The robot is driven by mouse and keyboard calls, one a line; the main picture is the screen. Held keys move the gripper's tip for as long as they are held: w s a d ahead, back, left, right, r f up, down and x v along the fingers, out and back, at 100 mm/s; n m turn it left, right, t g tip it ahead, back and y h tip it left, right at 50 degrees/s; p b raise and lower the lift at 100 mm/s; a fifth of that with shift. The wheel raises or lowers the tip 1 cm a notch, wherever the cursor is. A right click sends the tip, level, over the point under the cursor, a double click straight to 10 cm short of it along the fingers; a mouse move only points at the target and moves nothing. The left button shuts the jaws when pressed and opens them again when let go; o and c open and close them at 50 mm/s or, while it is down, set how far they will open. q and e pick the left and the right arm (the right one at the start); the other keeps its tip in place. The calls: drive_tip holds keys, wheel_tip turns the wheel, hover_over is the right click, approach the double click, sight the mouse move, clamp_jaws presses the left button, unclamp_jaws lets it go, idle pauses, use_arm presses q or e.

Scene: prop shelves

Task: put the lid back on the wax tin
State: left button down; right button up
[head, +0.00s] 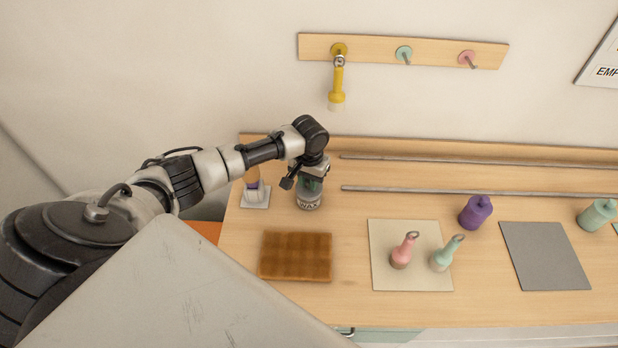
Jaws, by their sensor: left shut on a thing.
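The wax tin (309,202), a small round container with a "WAX" label, stands upright near the back left of the wooden table. My left gripper (308,180) is directly above it, pointing down, and is shut on what looks like the green lid (307,184). The gripper and wrist hide much of the lid and the tin's top. I cannot tell whether the lid touches the rim. My right gripper is out of view.
A brown checked block (296,256) lies in front. A purple container (475,212) and rails (440,190) are to the right.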

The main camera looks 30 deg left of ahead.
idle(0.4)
use_arm(q)
drive_tip(key=shift+c, duration=2.2)
unclamp_jaws()
wheel_tip(320, 180, up, 5)
drive_tip(key=p, duration=0.5)
drive_tip(key=shift+p, duration=0.3)
drive_tip(key=shift+r, duration=1)
drive_tip(key=shift+c, duration=0.2)
